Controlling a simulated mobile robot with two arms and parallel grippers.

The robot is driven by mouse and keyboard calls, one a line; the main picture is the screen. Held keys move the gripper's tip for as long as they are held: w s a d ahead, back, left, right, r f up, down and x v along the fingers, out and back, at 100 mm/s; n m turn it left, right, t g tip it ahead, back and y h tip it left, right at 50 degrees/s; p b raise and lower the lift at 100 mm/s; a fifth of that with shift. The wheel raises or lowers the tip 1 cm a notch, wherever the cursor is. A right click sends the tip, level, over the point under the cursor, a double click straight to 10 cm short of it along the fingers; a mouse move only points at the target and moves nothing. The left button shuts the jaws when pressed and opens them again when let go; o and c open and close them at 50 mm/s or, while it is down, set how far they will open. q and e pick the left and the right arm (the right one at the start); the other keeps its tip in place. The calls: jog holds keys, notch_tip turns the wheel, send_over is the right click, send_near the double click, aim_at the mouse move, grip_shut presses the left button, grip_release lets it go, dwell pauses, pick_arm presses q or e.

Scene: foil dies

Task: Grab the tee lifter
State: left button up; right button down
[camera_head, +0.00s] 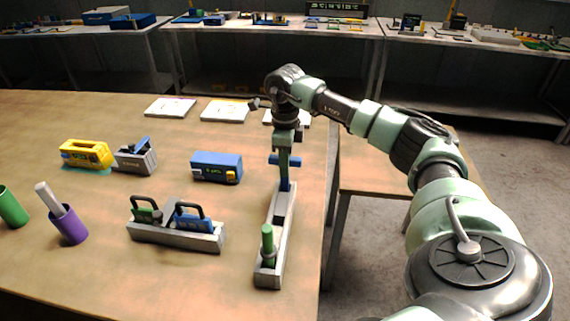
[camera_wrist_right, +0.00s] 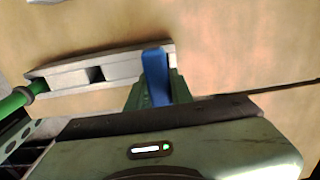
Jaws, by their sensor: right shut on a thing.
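A blue tee lifter (camera_head: 285,186) with a crossbar stands upright at the far end of a long grey rack (camera_head: 279,215). My right gripper (camera_head: 284,157) comes down from above and is shut on it, near the crossbar. In the right wrist view the blue lifter (camera_wrist_right: 156,78) sits between the green fingertips of my right gripper (camera_wrist_right: 157,92). Its lower end meets the rack; I cannot tell whether it is seated or just clear. A green-handled tool (camera_head: 267,242) stands in the near end of the same rack. My left gripper is out of view.
A grey holder (camera_head: 176,236) with green and blue looped handles stands left of the rack. A blue block (camera_head: 216,167), a yellow block (camera_head: 86,153), a purple cup (camera_head: 69,225) and a green cup (camera_head: 12,207) are further left. The table's right edge is close to the rack.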

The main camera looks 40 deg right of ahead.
jog(key=shift+w+r, duration=0.1)
jog(key=shift+r, duration=0.1)
dwell(0.5)
jog(key=shift+r, duration=0.6)
notch_tip(320, 180, up, 19)
jog(key=p, duration=0.1)
jog(key=shift+f, duration=0.2)
dwell(0.6)
